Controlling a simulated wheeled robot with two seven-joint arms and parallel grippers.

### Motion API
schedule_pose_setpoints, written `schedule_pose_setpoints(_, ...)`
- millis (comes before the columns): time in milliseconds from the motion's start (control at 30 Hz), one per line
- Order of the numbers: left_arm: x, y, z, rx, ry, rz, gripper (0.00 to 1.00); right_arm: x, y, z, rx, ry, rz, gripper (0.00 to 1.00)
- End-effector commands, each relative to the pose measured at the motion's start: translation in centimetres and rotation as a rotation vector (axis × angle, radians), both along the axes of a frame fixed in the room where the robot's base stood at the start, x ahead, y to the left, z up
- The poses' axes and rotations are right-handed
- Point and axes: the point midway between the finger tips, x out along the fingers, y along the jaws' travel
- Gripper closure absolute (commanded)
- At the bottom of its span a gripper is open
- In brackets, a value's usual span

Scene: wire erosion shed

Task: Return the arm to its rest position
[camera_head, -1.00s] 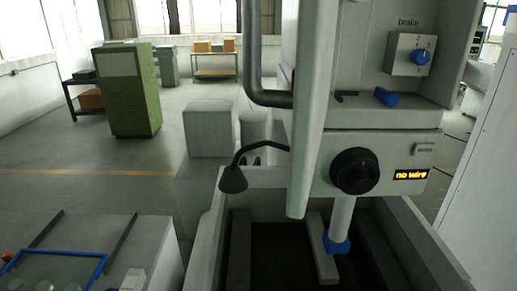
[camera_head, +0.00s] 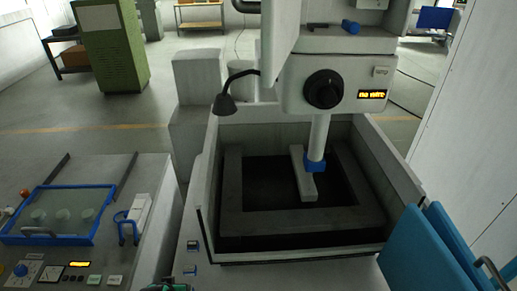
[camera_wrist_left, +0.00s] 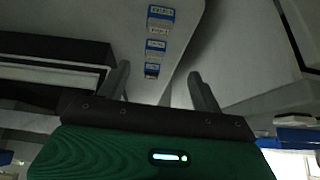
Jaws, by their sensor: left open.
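My left gripper (camera_wrist_left: 161,90) shows in the left wrist view, its two dark fingers apart with nothing between them. Below the fingers is the green wrist housing with a small lit strip. In the head view a small green and dark piece, likely part of my left arm, shows at the bottom edge beside the tank. My right gripper is not in view.
The machine tank (camera_head: 300,222) stands ahead under the machine head (camera_head: 340,82) with its black knob and lit display. A console (camera_head: 110,262) with a blue frame is at left. Blue panels (camera_head: 420,250) stand at right. A green cabinet (camera_head: 106,50) is farther back.

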Motion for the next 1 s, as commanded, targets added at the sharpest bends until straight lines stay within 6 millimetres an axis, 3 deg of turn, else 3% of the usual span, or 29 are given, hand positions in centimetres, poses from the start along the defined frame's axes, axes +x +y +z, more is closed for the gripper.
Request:
schedule_pose_setpoints(367, -5.0, 0.0, 4.8, 0.031, 0.060, -0.050, 0.34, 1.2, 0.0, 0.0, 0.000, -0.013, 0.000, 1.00)
schedule_pose_setpoints(700, -12.8, -2.1, 11.5, 0.046, 0.153, -0.133, 0.34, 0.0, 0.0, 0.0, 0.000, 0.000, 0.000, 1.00)
schedule_pose_setpoints(1000, -17.8, -3.6, 15.4, 0.041, 0.213, -0.180, 0.34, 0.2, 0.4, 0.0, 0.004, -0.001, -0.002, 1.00)
